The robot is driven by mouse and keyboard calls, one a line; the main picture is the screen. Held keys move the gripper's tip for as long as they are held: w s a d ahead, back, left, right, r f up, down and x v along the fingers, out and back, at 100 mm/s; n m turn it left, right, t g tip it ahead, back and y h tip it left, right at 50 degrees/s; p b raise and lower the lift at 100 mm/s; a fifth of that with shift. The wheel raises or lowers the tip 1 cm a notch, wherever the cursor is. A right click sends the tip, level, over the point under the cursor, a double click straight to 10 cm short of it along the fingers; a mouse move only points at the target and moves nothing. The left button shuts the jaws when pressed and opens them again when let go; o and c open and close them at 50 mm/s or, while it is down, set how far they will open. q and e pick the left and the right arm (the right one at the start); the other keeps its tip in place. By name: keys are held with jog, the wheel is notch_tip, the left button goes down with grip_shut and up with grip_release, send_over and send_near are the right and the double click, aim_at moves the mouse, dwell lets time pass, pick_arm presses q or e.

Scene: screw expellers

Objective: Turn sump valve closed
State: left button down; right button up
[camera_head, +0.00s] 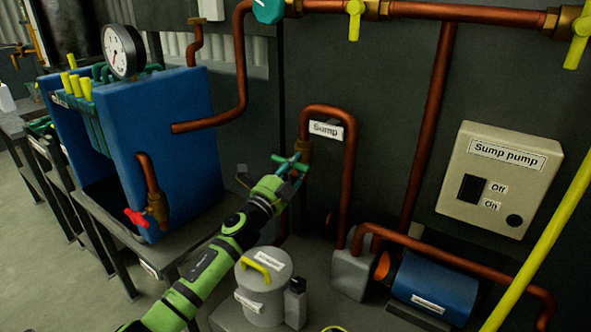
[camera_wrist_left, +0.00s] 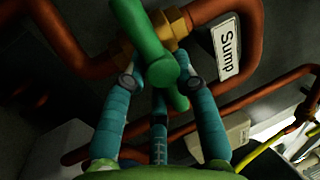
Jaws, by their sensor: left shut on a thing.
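The sump valve has a green handle (camera_head: 290,163) on a brass body (camera_head: 304,152), set in a copper pipe beside a white "Sump" label (camera_head: 326,129). My left gripper (camera_head: 286,175) is at the handle and shut on it. In the left wrist view the green handle (camera_wrist_left: 158,70) lies between the fingertips of the left gripper (camera_wrist_left: 160,82), one finger on each side. The brass body (camera_wrist_left: 172,28) is just behind it. The label (camera_wrist_left: 226,48) is to the right. My right gripper is not in view.
A blue tank (camera_head: 180,130) with a red-handled valve (camera_head: 137,217) is on the left. A blue pump (camera_head: 435,285) and sump pump switch box (camera_head: 500,178) are on the right.

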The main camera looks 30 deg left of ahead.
pick_arm(q)
jog(key=shift+d+r+m+h, duration=0.1)
jog(key=shift+r+m+h, duration=0.3)
jog(key=shift+m, duration=0.3)
jog(key=c, duration=1.1)
grip_release()
jog(key=shift+o, duration=0.4)
jog(key=shift+d, duration=0.1)
jog(key=shift+f, duration=0.2)
jog(key=shift+s, duration=0.1)
jog(key=shift+s+f, duration=0.15)
jog(key=shift+s, duration=0.1)
jog(key=v, duration=1.1)
jog(key=shift+s, duration=0.2)
